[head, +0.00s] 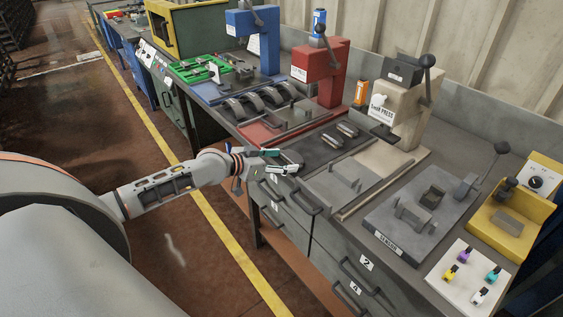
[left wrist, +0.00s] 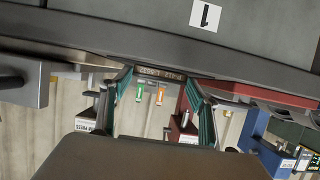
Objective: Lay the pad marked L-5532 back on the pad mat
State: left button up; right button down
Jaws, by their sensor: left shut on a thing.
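My left gripper (head: 283,161) is at the bench's front edge in the head view, beside the dark mat (head: 308,148). It is shut on a dark pad, mostly hidden by the fingers in the head view. In the left wrist view the pad (left wrist: 160,74) shows between the green fingertips (left wrist: 160,92), with small upside-down lettering on its edge that I cannot read surely. On the dark mat lie two small grey pads (head: 332,141) (head: 347,129), apart from my gripper. My right gripper is not in view.
A red press (head: 325,70) stands behind the mat, with curved brake shoes (head: 250,103) to its left. A beige press (head: 402,100) stands right of the mat. A grey fixture (head: 425,210) and yellow holder (head: 512,215) are further right. Drawer handles (head: 300,200) protrude below the bench edge.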

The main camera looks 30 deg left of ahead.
pick_arm(q)
jog(key=shift+r, duration=0.1)
jog(key=o, duration=1.4)
jog(key=shift+o, duration=0.2)
jog(key=p+v, duration=0.2)
jog(key=v, duration=1)
jog(key=s+d+f+g+y, duration=0.1)
jog(key=s+d+f+g, duration=0.1)
jog(key=s+d+f, duration=1.8)
jog(key=d+f, duration=0.2)
jog(key=d, duration=0.2)
jog(key=shift+f+y, duration=0.25)
jog(key=shift+y, duration=0.15)
jog(key=shift+s, duration=0.1)
